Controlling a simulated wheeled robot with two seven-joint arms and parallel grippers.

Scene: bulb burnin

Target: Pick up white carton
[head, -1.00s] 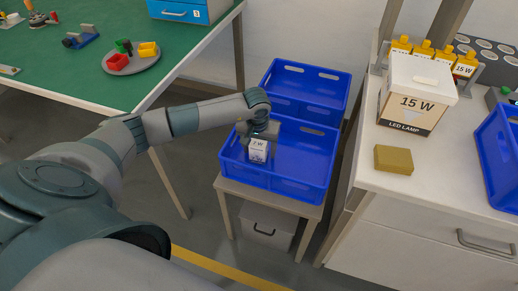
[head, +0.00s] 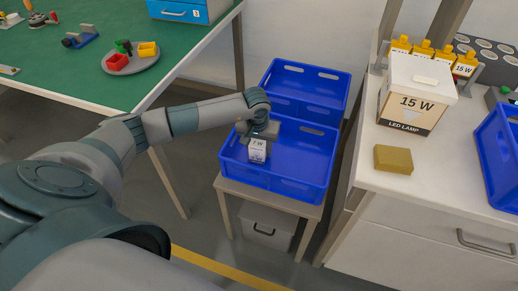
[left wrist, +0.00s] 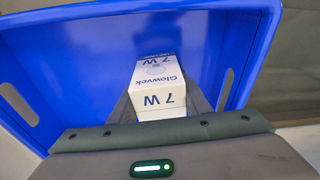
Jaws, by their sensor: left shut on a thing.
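The white carton (head: 257,151), marked 7 W, is in my left gripper (head: 257,140), over the front blue crate (head: 291,187) in the head view. In the left wrist view the carton (left wrist: 160,85) sits between the two fingers of my left gripper (left wrist: 160,105), which are shut on its sides. The blue crate wall (left wrist: 70,65) surrounds it there. I cannot tell whether the carton touches the crate floor. My right gripper is not in view.
A second blue crate (head: 342,90) stands just behind. To the right, a white bench (head: 365,178) holds a 15 W lamp box (head: 412,95), a tan block (head: 393,159) and another blue crate (head: 508,150). A green table (head: 60,80) is at the left.

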